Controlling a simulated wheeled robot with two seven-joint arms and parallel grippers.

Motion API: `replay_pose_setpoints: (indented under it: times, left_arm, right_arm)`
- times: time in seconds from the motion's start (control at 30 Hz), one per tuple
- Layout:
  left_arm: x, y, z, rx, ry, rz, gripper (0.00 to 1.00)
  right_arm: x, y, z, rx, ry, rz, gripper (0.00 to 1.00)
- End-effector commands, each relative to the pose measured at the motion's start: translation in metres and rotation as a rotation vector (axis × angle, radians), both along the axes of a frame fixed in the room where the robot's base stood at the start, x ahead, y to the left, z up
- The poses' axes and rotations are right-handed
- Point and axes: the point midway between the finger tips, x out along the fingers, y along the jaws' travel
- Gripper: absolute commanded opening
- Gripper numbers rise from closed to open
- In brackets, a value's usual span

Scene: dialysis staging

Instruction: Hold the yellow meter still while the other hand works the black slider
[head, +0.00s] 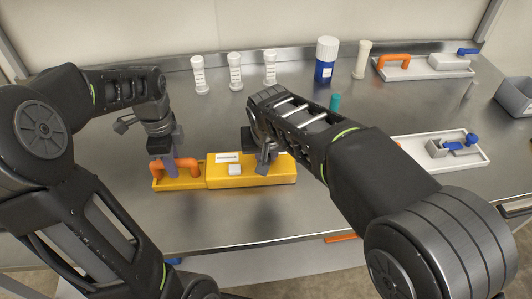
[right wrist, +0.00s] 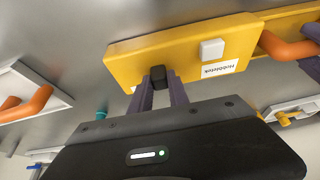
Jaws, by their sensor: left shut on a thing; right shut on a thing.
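The yellow meter (head: 276,177) lies flat on the steel table in the head view, with a white button, a label and an orange handle (head: 190,164) at its left end. My left gripper (head: 170,168) is shut on the orange handle. In the right wrist view the meter (right wrist: 150,52) shows its white button, its label and part of the handle (right wrist: 285,48). The black slider (right wrist: 157,73) is at the meter's edge, between the fingers of my right gripper (right wrist: 160,84). The right gripper is shut on it. My right arm hides the slider in the head view.
Three white capped tubes (head: 235,73), a blue bottle (head: 325,60) and a cream cylinder (head: 362,60) stand at the back. A teal item (head: 335,102) stands behind my right arm. White trays (head: 425,72) and (head: 475,160) lie at right.

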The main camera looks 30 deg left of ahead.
Motion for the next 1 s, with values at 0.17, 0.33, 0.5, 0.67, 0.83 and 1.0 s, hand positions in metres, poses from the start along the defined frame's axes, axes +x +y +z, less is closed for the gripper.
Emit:
replay_pose_setpoints:
  times: [0.17,0.33,0.5,0.67,0.83,1.0]
  left_arm:
    - [0.0,0.0,0.0,0.0,0.0,0.0,0.0]
    - [0.0,0.0,0.0,0.0,0.0,0.0,0.0]
    - [0.0,0.001,0.0,0.001,0.001,0.001,0.0]
    - [-0.001,0.001,0.0,0.002,0.001,0.002,0.0]
    - [-0.001,0.001,0.0,0.002,0.001,0.001,0.0]
    - [-0.001,0.001,0.0,0.001,0.001,0.001,0.0]
  right_arm:
    - [0.01,-0.014,0.0,0.0,0.001,-0.003,0.0]
    - [0.023,-0.034,0.0,0.0,0.001,-0.002,0.0]
    - [0.024,-0.036,0.0,-0.001,-0.001,-0.002,0.0]
    - [0.025,-0.037,0.0,-0.002,-0.001,-0.002,0.24]
    - [0.025,-0.036,0.0,-0.003,0.0,-0.002,0.38]
    - [0.024,-0.036,0.0,0.0,0.0,-0.001,0.44]
